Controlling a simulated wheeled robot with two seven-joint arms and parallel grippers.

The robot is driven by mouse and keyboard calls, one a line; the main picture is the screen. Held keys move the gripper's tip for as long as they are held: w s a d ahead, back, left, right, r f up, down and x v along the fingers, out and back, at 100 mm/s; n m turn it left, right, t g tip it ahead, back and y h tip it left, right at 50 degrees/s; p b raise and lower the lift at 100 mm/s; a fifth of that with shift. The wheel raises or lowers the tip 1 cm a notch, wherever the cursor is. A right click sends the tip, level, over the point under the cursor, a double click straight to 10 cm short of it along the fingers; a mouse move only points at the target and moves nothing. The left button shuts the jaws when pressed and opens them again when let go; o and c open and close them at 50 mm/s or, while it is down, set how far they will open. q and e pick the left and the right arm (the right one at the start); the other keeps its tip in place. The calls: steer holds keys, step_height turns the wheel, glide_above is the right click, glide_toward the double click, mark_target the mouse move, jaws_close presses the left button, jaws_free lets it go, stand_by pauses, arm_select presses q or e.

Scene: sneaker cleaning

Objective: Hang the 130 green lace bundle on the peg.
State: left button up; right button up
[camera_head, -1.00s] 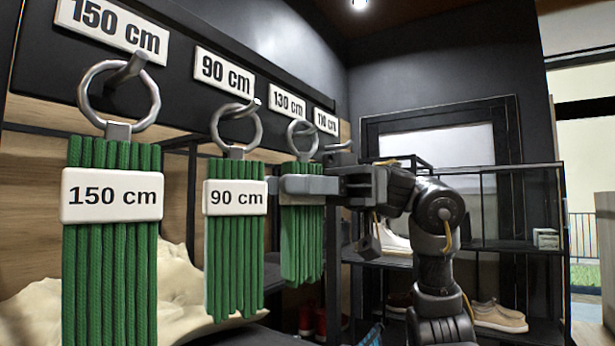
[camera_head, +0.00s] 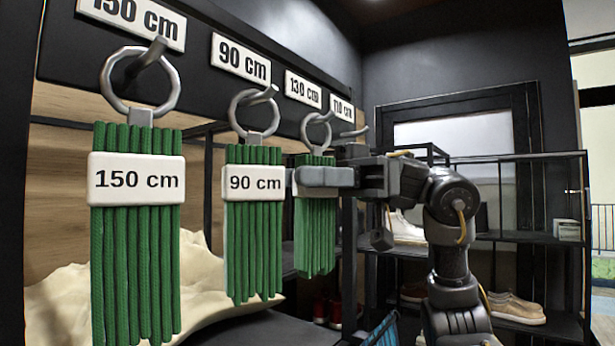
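The bundle of green laces (camera_head: 315,235) hangs upright below the 130 cm sign (camera_head: 303,90). Its metal ring (camera_head: 306,136) is at the 130 cm peg; I cannot tell whether the peg passes through it. My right gripper (camera_head: 322,177) reaches in from the right and is shut around the top of this bundle, covering where a label would be. The 150 cm bundle (camera_head: 135,250) and the 90 cm bundle (camera_head: 254,225) hang by their rings from pegs to the left. My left gripper is out of view.
The 110 cm peg (camera_head: 354,132) is bare, close to my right gripper. A black shelf (camera_head: 510,237) with shoes (camera_head: 515,307) stands behind at the right. A cream cloth-like heap (camera_head: 195,275) lies below the hanging bundles.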

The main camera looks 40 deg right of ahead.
steer(key=o, duration=0.3)
steer(key=shift+o, duration=0.2)
steer(key=shift+d, duration=0.1)
steer(key=d+b, duration=0.1)
steer(key=d, duration=0.9)
steer(key=shift+w+d, duration=0.2)
steer(key=shift+d, duration=0.15)
